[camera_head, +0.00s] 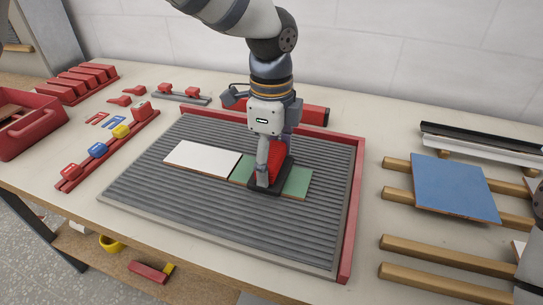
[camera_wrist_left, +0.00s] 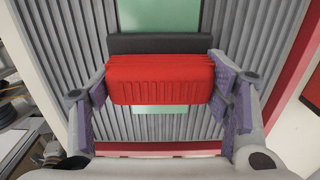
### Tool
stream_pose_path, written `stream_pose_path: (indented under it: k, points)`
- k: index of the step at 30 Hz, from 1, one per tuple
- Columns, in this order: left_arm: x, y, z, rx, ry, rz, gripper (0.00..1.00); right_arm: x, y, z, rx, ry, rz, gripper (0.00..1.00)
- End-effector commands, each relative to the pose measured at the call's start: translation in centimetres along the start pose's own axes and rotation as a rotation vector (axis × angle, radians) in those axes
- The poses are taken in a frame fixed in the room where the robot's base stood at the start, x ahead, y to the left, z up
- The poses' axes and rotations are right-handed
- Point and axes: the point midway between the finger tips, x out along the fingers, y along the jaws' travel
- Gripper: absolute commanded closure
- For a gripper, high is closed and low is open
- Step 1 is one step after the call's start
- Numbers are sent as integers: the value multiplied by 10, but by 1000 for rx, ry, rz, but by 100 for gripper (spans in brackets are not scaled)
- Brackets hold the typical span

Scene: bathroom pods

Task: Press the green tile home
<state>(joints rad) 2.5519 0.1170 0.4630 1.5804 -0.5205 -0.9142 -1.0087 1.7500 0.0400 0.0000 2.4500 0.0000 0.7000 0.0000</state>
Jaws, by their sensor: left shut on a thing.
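The green tile (camera_head: 296,182) lies on a grey ribbed bed (camera_head: 220,227), right of a white tile (camera_head: 200,158). A thin dark line shows between the two tiles. My left gripper (camera_head: 270,172) is shut on the red ribbed grip (camera_wrist_left: 160,78) of a block with a black base (camera_head: 263,187). The block is over the middle of the green tile and appears to rest on it; exact contact cannot be told. In the left wrist view, my left gripper's fingers (camera_wrist_left: 163,88) hold both ends of the grip, and green tile (camera_wrist_left: 160,15) shows beyond it.
Red edge strips (camera_head: 355,200) bound the bed at the back and right. A blue tile (camera_head: 450,187) lies on wooden bars at the right. A red rack (camera_head: 75,175) with coloured pieces and a red bin (camera_head: 35,135) stand at the left. The ribbed bed's front is clear.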

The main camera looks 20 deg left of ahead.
Motion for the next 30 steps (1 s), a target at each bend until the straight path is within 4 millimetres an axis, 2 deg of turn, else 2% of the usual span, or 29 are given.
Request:
stream_pose_path:
  k: [16, 30]
  points:
    - [5, 2, 0, 1, -1, 11, 62, 1, 0, 1, 0, -3, 0, 60]
    - [-48, 0, 0, -1, 0, -1, 62, -15, -1, -11, 0, 51, -2, 60]
